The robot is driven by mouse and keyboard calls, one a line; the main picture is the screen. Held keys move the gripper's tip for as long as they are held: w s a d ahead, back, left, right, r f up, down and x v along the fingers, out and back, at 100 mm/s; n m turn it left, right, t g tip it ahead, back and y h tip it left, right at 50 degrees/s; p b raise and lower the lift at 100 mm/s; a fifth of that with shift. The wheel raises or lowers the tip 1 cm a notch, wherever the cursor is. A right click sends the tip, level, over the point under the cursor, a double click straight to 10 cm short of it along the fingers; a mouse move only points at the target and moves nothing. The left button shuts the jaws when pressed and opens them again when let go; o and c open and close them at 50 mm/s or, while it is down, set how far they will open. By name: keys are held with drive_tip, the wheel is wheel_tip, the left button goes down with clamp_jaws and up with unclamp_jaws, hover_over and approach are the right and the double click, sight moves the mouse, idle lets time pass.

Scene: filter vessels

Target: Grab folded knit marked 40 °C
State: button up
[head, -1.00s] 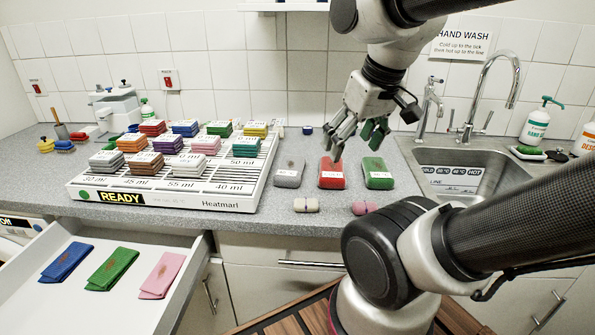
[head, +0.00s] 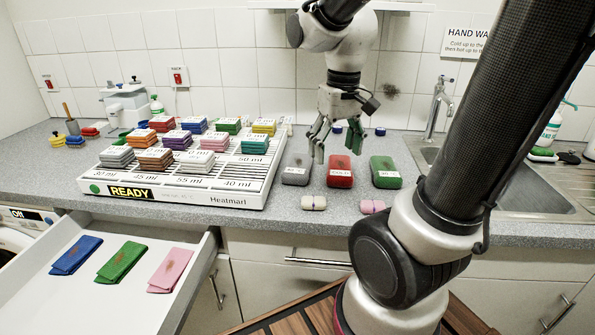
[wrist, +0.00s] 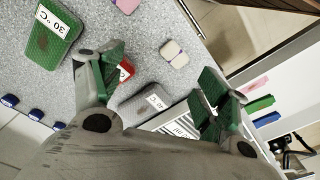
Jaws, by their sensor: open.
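The folded knit marked 40 °C is a grey bundle (head: 296,170) at the left end of a row on the counter, beside the rack. The wrist view shows the grey knit (wrist: 140,108) with its white label reading 40 °C, lying in the gap between my fingers. A red folded knit (head: 340,171) lies right of it, and a green one (head: 385,172), marked 30 °C in the wrist view (wrist: 52,38), lies further right. My gripper (head: 319,147) is open and empty, above the counter near the grey and red knits. In the wrist view my finger hides most of the red knit.
A white rack (head: 185,190) with several coloured, labelled bundles stands left of the grey knit. Two small rolls (head: 314,203) lie in front of the row. An open drawer (head: 185,285) holds folded cloths. The sink (head: 480,185) is at the right.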

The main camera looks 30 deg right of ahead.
sight(297, 165)
drive_tip(key=w+f+m, duration=0.1)
drive_tip(key=w+f, duration=0.1)
drive_tip(key=w, duration=0.2)
drive_tip(key=w+f+m+g, duration=0.1)
drive_tip(key=w+f, duration=0.1)
drive_tip(key=w, duration=0.2)
drive_tip(key=w+f+m, duration=0.2)
drive_tip(key=w+f, duration=0.1)
drive_tip(key=w, duration=0.2)
drive_tip(key=shift+a, duration=0.25)
drive_tip(key=w+m, duration=0.1)
drive_tip(key=w, duration=0.1)
drive_tip(key=w+r+m, duration=0.1)
drive_tip(key=shift+w+r+m, duration=0.15)
drive_tip(key=shift+w+m, duration=0.15)
drive_tip(key=shift+w, duration=0.1)
drive_tip(key=shift+m, duration=0.3)
drive_tip(key=shift+f, duration=0.35)
drive_tip(key=f, duration=0.7)
drive_tip(key=shift+w+f, duration=0.15)
drive_tip(key=shift+w, duration=0.1)
drive_tip(key=c, duration=0.7)
